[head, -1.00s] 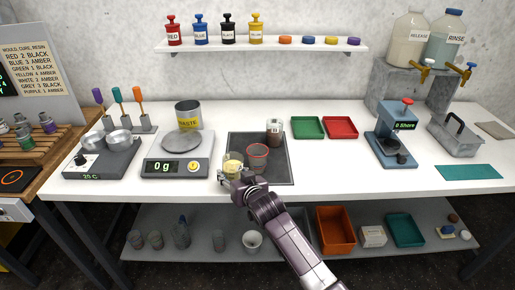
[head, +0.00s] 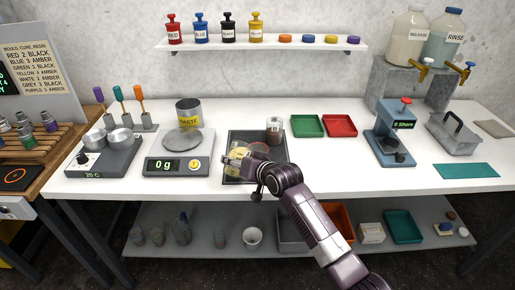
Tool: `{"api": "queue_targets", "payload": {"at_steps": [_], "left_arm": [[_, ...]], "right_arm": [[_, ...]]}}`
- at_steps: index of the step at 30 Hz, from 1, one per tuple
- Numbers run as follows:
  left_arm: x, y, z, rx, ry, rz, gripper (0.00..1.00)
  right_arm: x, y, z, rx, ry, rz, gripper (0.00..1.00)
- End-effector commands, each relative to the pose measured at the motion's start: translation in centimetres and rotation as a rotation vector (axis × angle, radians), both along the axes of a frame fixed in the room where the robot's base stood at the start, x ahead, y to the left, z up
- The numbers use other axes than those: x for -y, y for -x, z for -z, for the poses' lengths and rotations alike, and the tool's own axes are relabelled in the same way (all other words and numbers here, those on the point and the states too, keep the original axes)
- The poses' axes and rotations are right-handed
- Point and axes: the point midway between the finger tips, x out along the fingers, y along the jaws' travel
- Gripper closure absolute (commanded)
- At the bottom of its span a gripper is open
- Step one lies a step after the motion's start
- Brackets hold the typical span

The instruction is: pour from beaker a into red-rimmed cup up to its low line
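A clear beaker (head: 237,154) with pale yellow liquid is at the left side of the dark tray (head: 282,180). My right gripper (head: 245,160) is shut on it, though the fingers are small and partly hidden. The beaker looks tilted to the right, towards the red-rimmed cup (head: 259,147). Only part of the cup's rim shows behind my gripper; its low line and contents are hidden. I cannot tell whether liquid is flowing. Another beaker (head: 274,130) with dark contents stands at the tray's back right. My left gripper is not in view.
A scale (head: 178,166) reading 0 g stands left of the tray, with a waste can (head: 188,113) behind it. A hot plate (head: 103,158) is farther left. Green (head: 307,126) and red (head: 340,126) trays lie at the back right.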

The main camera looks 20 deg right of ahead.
Motion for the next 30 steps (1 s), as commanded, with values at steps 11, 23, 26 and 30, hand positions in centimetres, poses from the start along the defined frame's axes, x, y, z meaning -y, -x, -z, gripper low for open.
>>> {"api": "queue_targets", "payload": {"at_steps": [11, 23, 26, 30], "left_arm": [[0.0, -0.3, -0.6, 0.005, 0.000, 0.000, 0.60], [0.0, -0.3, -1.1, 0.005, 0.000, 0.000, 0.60], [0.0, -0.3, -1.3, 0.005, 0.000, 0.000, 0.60], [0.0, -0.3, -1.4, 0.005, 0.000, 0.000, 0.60]], "right_arm": [[0.2, -0.2, -1.2, -0.009, -0.023, 0.001, 0.86], [0.4, -0.2, -2.2, -0.022, -0.048, 0.000, 0.86], [0.4, -0.3, -2.5, -0.026, -0.054, 0.000, 0.86], [0.5, -0.3, -2.8, -0.030, -0.061, 0.001, 0.86]]}}
